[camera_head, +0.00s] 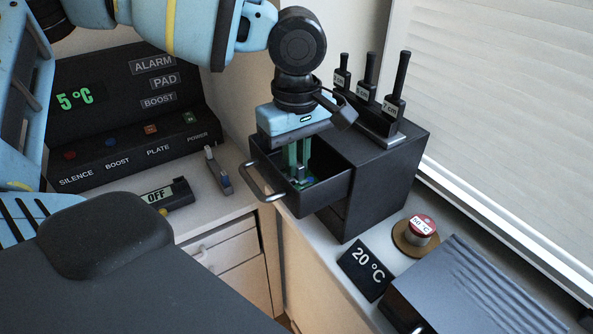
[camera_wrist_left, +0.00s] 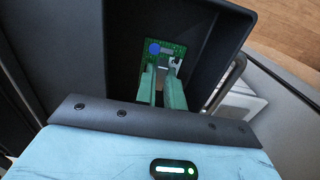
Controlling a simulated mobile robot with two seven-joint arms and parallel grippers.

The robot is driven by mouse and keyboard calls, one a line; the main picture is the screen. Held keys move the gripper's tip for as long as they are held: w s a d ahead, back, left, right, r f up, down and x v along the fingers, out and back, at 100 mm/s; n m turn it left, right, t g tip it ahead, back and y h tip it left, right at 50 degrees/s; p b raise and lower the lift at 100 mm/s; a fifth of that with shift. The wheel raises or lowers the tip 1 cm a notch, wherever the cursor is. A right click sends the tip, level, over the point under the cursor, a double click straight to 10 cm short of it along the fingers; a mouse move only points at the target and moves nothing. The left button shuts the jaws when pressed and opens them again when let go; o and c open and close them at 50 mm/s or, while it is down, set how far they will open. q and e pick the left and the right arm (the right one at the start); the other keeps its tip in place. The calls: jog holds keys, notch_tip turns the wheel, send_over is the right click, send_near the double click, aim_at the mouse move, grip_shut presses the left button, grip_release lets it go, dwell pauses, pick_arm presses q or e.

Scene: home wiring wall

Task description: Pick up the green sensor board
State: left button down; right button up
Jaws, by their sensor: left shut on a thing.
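The green sensor board (camera_wrist_left: 153,50) lies inside an open black drawer (camera_wrist_left: 205,25) in the left wrist view, with a blue round part on it. In the head view a small part of the board (camera_head: 309,182) shows low in the drawer (camera_head: 330,192). My left gripper (camera_head: 299,172) reaches down into the drawer from above. Its green fingers (camera_wrist_left: 166,75) are shut on the board in the left wrist view. The fingers cover part of the board. Whether the board is clear of the drawer floor cannot be told. My right gripper is not in view.
The drawer juts from a black cabinet (camera_head: 375,190) with a rack of tools (camera_head: 370,110) on top. A control panel (camera_head: 130,120) stands left. A 20 °C sign (camera_head: 365,268), a red-topped knob (camera_head: 420,228) and a ridged dark box (camera_head: 470,290) are at right.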

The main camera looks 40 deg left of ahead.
pick_arm(q)
notch_tip(320, 180, up, 10)
dwell(0.7)
